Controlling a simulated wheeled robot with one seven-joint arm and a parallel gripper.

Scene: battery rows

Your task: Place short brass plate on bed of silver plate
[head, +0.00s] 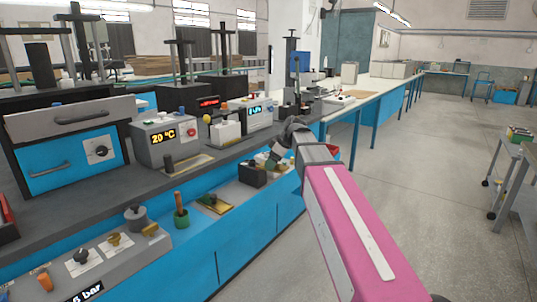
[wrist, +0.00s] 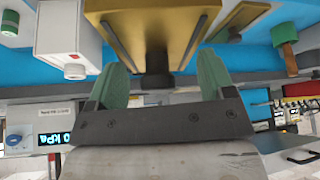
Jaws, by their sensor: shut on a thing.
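In the wrist view my gripper (wrist: 162,72) has its two green fingers at either side of a brass plate (wrist: 150,18). The plate has dark strips along its sides and a black knob-like part (wrist: 156,72) between the fingers. My gripper is shut on it. In the head view my gripper (head: 274,160) is small, at the end of my pink arm, over the blue bench's lower ledge; the held plate is hard to make out there. Another brass plate (head: 213,203) lies on the ledge. I cannot tell surely which piece is the silver plate.
A black block (head: 252,173) is just left of my gripper. Instruments with displays (head: 163,137) and a blue drawer unit (head: 70,150) line the bench behind.

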